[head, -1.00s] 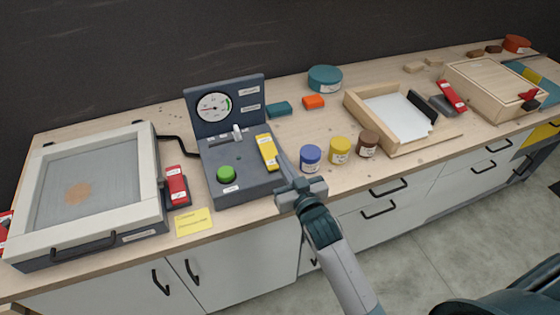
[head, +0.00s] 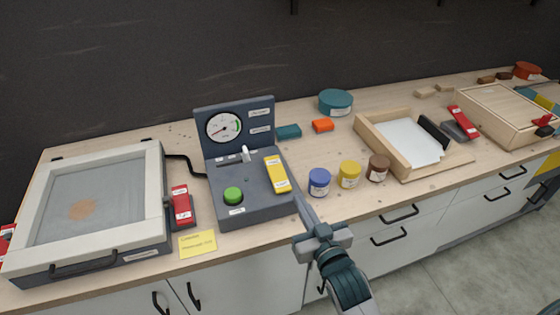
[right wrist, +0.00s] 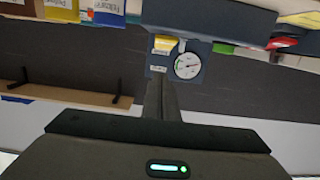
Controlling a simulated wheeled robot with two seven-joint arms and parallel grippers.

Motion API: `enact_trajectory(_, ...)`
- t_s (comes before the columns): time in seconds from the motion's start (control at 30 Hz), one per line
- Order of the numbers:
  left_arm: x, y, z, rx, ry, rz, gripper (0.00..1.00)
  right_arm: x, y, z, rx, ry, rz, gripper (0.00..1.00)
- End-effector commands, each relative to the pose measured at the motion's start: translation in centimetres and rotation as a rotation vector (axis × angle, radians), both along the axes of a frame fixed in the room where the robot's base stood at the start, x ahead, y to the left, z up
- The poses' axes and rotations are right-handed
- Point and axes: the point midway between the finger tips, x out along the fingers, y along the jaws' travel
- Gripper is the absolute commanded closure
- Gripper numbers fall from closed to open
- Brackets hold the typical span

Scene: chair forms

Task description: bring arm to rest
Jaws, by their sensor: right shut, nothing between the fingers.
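My right gripper (head: 304,202) is shut and empty, at the counter's front edge just right of the dark control box (head: 225,185). In the head view its finger overlaps the right side of the box; I cannot tell whether they touch. In the right wrist view the closed fingers (right wrist: 161,92) point toward the box's gauge (right wrist: 188,66). My left gripper is not in view.
Blue (head: 319,183), yellow (head: 349,174) and brown (head: 378,168) jars stand right of the gripper. A wooden tray (head: 372,138) and box (head: 505,112) stand right. Open floor (head: 470,255) lies before the cabinets.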

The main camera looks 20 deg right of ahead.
Motion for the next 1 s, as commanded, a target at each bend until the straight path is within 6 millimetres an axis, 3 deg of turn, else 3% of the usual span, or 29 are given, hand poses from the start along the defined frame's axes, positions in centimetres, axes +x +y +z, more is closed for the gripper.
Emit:
enact_trajectory(0.27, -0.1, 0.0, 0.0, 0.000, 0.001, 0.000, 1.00, -0.6, -0.1, -0.9, -0.004, 0.040, -0.003, 1.00)
enact_trajectory(0.43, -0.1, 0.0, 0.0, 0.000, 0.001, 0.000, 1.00, -3.0, -0.6, -4.2, -0.019, 0.188, -0.011, 1.00)
enact_trajectory(0.57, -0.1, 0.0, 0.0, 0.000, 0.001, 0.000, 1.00, -6.8, -1.0, -8.2, -0.040, 0.382, -0.011, 1.00)
enact_trajectory(0.7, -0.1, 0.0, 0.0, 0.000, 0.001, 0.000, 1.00, -12.5, -1.4, -12.4, -0.070, 0.621, 0.003, 1.00)
enact_trajectory(1.0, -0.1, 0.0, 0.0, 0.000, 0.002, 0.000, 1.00, -21.5, -1.6, -16.3, -0.114, 0.940, 0.045, 1.00)
